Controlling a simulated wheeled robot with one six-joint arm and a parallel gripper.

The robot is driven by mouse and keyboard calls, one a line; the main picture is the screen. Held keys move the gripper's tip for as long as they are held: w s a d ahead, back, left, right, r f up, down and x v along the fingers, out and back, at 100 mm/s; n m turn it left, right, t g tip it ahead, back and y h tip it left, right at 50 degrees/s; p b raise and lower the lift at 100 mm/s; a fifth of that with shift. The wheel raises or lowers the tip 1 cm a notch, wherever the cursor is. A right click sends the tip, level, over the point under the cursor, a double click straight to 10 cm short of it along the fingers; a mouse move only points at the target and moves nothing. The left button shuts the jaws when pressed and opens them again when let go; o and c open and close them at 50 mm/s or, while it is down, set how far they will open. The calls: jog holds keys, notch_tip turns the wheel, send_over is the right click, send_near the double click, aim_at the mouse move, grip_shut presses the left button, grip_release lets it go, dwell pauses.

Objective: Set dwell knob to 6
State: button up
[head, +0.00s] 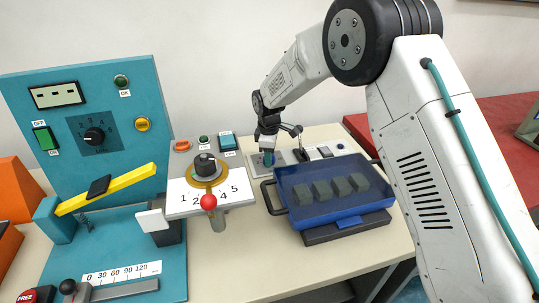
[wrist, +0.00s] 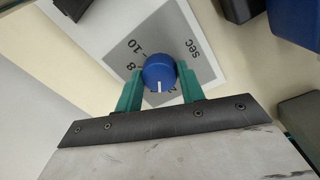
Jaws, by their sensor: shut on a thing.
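The dwell knob (wrist: 158,70) is a round blue knob with a white pointer line, seen close up in the wrist view. It sits on a grey dial plate (wrist: 190,30) printed with "sec", 10 and 8; other numbers are hidden by the knob and fingers. The pointer points toward the bottom of the wrist picture, and the number there is mostly covered. My gripper (wrist: 160,78) is shut on the knob, one green finger on each side. In the head view my gripper (head: 268,153) reaches down onto the dial plate (head: 259,170) on the table, largely hiding the knob.
A blue tray (head: 290,212) with several dark blocks lies right beside the plate. A white board (head: 178,190) with numbers, a black knob and a red-balled lever stands to the left. A teal panel (head: 130,85) with a yellow bar (head: 130,184) is farther left.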

jog(key=m, duration=0.5)
jog(key=shift+m, duration=0.3)
jog(key=m, duration=0.5)
jog(key=shift+w+a+h, duration=0.1)
jog(key=shift+h, duration=0.2)
jog(key=shift+m, duration=0.3)
jog(key=shift+r, duration=0.1)
jog(key=o, duration=1)
jog(key=shift+c, duration=0.2)
jog(key=shift+a+r, duration=0.2)
jog(key=shift+r, duration=3.65)
